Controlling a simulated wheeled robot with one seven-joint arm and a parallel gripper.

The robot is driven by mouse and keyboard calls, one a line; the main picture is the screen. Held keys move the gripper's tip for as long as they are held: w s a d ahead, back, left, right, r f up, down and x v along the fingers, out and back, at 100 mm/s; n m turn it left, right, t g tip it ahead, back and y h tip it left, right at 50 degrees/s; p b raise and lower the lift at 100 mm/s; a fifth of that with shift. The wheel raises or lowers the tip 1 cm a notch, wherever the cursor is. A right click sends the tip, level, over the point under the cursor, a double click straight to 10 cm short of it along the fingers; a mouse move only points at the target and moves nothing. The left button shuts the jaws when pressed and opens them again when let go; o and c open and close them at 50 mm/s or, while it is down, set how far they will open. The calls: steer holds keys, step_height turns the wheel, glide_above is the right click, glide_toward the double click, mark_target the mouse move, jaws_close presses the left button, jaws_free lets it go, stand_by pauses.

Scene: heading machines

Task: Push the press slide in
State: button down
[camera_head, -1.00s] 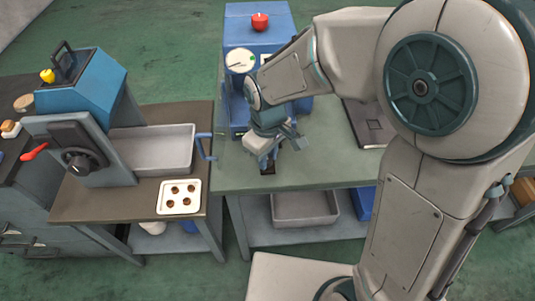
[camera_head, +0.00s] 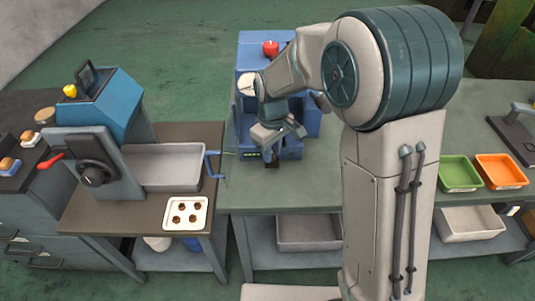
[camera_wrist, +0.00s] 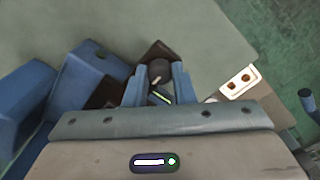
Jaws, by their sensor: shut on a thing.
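The blue press (camera_head: 290,147) stands on the green-topped table, with a row of small green lights low on its front. My gripper (camera_head: 271,158) is low at the front of the press, pointing down. In the wrist view, its two blue-grey fingers (camera_wrist: 160,88) are shut on the press slide's dark knob (camera_wrist: 159,70). A dark brown part shows behind and beside the fingers. Most of the slide is hidden by my gripper, so I cannot tell how far out it stands.
A brown-topped bench at left holds another blue machine (camera_head: 112,100), a grey bin (camera_head: 162,167) and a white tray (camera_head: 186,213) with several brown pieces. Green (camera_head: 458,174) and orange (camera_head: 500,171) trays lie at right. The table's front is clear left of my arm.

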steer(key=c, duration=1.2)
jaws_free()
steer(key=shift+r, duration=0.15)
step_height(320, 180, up, 14)
steer(key=b, duration=0.1)
steer(key=shift+f, duration=0.2)
